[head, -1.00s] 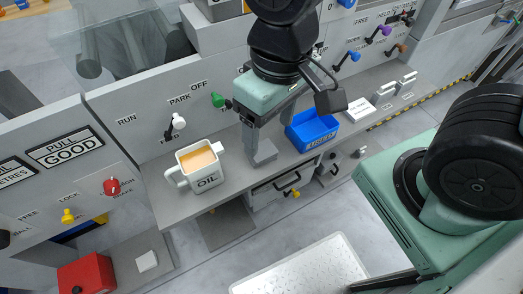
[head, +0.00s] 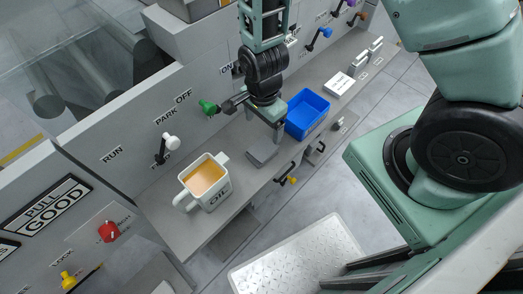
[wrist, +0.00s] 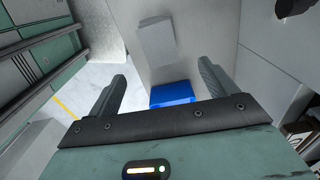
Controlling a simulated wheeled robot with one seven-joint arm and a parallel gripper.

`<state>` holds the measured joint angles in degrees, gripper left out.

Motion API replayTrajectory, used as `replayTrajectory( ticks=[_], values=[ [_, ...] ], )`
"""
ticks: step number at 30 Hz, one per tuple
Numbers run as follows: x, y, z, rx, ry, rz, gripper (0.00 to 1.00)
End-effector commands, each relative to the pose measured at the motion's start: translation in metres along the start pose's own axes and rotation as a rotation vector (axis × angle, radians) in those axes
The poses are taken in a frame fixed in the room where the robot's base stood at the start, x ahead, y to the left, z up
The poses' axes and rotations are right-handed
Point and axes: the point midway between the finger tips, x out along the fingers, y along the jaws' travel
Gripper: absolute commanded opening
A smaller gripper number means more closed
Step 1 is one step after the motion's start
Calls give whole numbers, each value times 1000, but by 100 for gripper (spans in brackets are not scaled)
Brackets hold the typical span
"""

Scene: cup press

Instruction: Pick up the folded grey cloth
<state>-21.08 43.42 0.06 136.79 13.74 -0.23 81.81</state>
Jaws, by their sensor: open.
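The folded grey cloth (head: 262,154) lies flat on the grey shelf (head: 215,232), between the white mug and the blue bin. It also shows in the wrist view as a pale grey square (wrist: 157,43), ahead of the fingers. My gripper (head: 274,130) points down close to the cloth in the head view. In the wrist view my gripper (wrist: 163,75) has its two fingers wide apart, with no object held between them. The cloth appears apart from both fingers. The arm hides part of the area behind the cloth in the head view.
A white OIL mug (head: 205,182) with tan liquid stands left of the cloth. A blue bin (head: 306,114) stands to its right. It also shows in the wrist view (wrist: 172,94). A green knob (head: 208,107) and a white lever (head: 170,142) stick out from the panel behind.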

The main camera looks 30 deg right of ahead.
Motion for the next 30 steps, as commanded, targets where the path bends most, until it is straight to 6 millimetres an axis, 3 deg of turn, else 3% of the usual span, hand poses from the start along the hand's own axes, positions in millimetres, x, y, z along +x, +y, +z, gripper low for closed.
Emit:
replayTrajectory(
  ticks=[9,19,30],
  values=[
    [56,1,0,-2,0,4,85],
    [78,0,1,-3,0,1,85],
    [121,1,4,-4,0,2,85]
  ],
)
